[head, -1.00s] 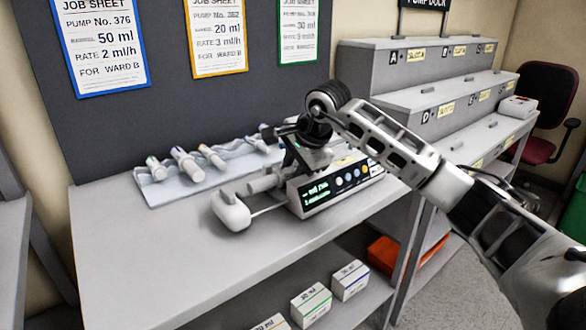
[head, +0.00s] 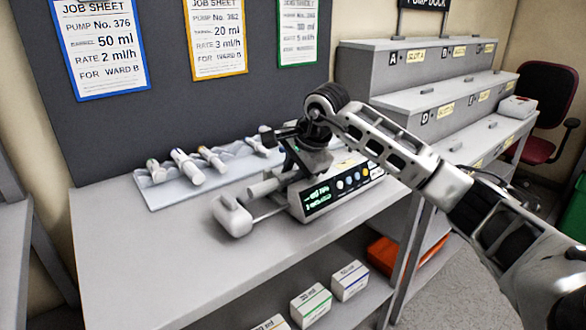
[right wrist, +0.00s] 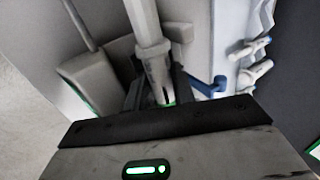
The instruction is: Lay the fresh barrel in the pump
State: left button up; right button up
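The pump (head: 312,205) lies on the bench with its lit screen and row of knobs facing front. A white pusher block (head: 232,215) sticks out at its left end on a rod. The pale barrel (head: 264,187) lies along the top of the pump, behind the screen. My right gripper (head: 303,165) reaches down over the pump. In the right wrist view, its dark fingers (right wrist: 157,88) close on both sides of the barrel (right wrist: 150,40). Whether the barrel rests fully in its cradle is hidden. My left gripper is not in view.
A pale rack (head: 158,198) with several syringe-like barrels stands behind the pump, near the wall. The front left of the bench (head: 140,260) is clear. Labelled boxes (head: 311,301) sit on the shelf below. A stepped dock (head: 385,65) stands at the right.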

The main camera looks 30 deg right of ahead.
jog(key=shift+o, duration=0.2)
jog(key=shift+s+r+p, duration=0.1)
jog(key=shift+s+p, duration=0.2)
jog(key=shift+p, duration=0.4)
jog(key=shift+w+d+r+p, duration=0.1)
jog(key=shift+r+p, duration=0.2)
jog(key=shift+r, duration=0.25)
jog(key=o, duration=0.6)
jog(key=shift+r, duration=0.1)
jog(key=shift+c, duration=0.2)
jog(key=shift+w+r+p, duration=0.1)
jog(key=shift+r+p, duration=1.15)
jog(key=shift+r, duration=0.4)
jog(key=shift+r+p, duration=1.55)
jog(key=shift+r, duration=0.3)
